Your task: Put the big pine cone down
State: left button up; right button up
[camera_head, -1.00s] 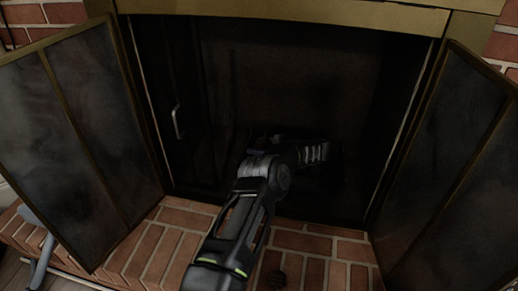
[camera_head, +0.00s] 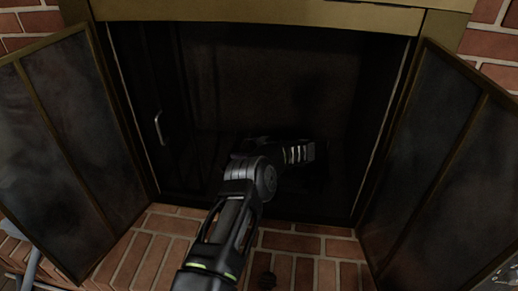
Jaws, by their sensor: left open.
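My left gripper (camera_head: 303,152) is inside the dark firebox, past the wrist of my left arm, which reaches in over the hearth. It is open, though its fingertips are hard to make out against the dark. I cannot make out the big pine cone in or near it. My right gripper is not clearly visible.
The fireplace's glass doors stand open at left (camera_head: 70,140) and right (camera_head: 425,165). A brass-coloured lintel (camera_head: 270,14) spans the top. The brick hearth (camera_head: 150,250) runs along the front. A small metal handle (camera_head: 159,127) is on the firebox's left side.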

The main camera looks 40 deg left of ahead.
pick_arm(q)
jog(key=p+v, duration=0.4)
jog(key=v, duration=0.7)
jog(key=shift+a, duration=0.1)
jog(key=shift+d+r, duration=0.1)
jog(key=shift+d, duration=0.2)
